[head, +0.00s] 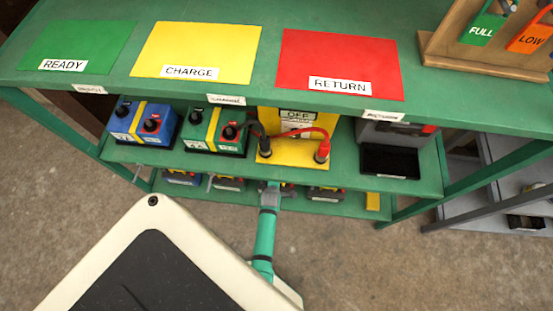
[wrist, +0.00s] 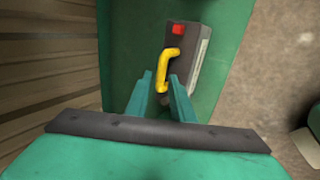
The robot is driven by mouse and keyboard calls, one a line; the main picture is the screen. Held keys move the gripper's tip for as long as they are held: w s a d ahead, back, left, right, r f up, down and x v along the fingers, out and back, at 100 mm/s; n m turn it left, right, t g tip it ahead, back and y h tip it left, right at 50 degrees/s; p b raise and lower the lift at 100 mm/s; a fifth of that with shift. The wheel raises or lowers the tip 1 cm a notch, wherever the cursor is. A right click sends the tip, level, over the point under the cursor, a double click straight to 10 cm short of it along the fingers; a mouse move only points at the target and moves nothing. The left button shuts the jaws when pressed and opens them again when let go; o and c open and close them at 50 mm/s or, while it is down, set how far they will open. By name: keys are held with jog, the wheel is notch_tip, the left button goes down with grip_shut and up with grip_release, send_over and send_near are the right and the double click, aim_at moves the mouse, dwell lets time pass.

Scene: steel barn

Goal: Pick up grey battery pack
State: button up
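In the wrist view a grey battery pack (wrist: 199,45) with a red square patch and a yellow handle (wrist: 171,66) lies on a green shelf. My gripper (wrist: 160,78) is open, its two teal fingers apart and pointing at the handle's near end. The handle's near end shows between the fingertips; I cannot tell how deep it sits between them, and nothing is clamped. In the head view my arm reaches to the lower green shelf, and my gripper (head: 270,188) is at its front, largely hidden under the middle shelf. Several dark packs (head: 228,184) stand there, partly hidden.
The middle shelf holds a blue battery (head: 141,124), a green battery (head: 214,132), a yellow charger (head: 290,166) with cables and a black tray (head: 390,160). The tabletop above has green, yellow and red mats. In the wrist view a planked surface (wrist: 50,60) is at left.

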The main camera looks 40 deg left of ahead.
jog(key=shift+x, duration=2.45)
grip_shut()
jog(key=shift+w+r, duration=0.15)
jog(key=shift+w, duration=0.05)
